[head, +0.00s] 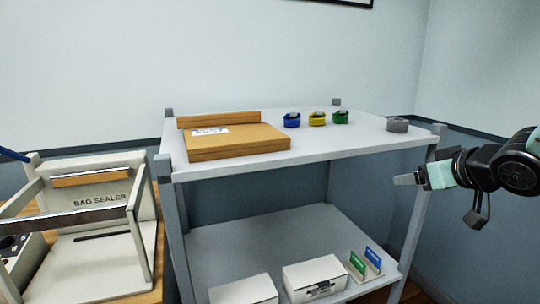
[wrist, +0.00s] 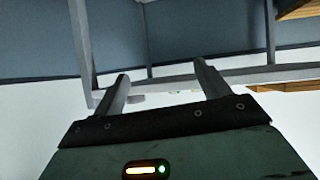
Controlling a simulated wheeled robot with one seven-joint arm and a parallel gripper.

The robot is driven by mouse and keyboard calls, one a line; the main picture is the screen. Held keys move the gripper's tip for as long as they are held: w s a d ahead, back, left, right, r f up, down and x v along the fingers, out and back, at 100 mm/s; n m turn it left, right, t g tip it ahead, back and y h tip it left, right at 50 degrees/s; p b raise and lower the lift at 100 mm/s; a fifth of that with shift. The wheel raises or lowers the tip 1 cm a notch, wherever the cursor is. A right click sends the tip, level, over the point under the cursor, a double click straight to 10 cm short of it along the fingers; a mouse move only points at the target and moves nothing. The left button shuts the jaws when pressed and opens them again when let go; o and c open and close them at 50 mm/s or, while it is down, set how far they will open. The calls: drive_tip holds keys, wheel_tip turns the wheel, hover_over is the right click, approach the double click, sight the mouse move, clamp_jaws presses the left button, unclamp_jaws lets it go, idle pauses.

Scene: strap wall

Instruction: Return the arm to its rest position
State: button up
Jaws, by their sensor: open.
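My gripper (head: 408,179) is at the right in the head view, at the end of my arm, pointing left in front of the shelf unit's right side. In the wrist view my gripper (wrist: 162,75) shows two fingers spread apart with nothing held between them. The fingers are open and appear clear of the shelf unit. No other object is named by the task.
A grey shelf unit (head: 350,150) stands in the middle. Its top holds a cardboard box (head: 240,146), blue (head: 291,120), yellow (head: 317,119) and green (head: 341,117) rolls, and a grey roll (head: 397,125). White boxes (head: 314,277) sit below. A bag sealer (head: 100,180) stands left.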

drive_tip(key=s+a+f+n+g, duration=0.1)
drive_tip(key=s+a+f+g, duration=0.35)
drive_tip(key=s+a, duration=0.35)
drive_tip(key=s+a+f+n+g, duration=0.1)
drive_tip(key=s+a+f+g, duration=0.2)
drive_tip(key=s, duration=0.7)
drive_tip(key=s+a+f+n+g+h, duration=0.1)
drive_tip(key=s+a+f+n+g, duration=0.1)
drive_tip(key=s+a, duration=0.5)
drive_tip(key=s+f+g, duration=0.1)
drive_tip(key=s+g, duration=0.1)
drive_tip(key=s, duration=0.2)
drive_tip(key=shift+s+n, duration=0.15)
drive_tip(key=shift+n, duration=0.15)
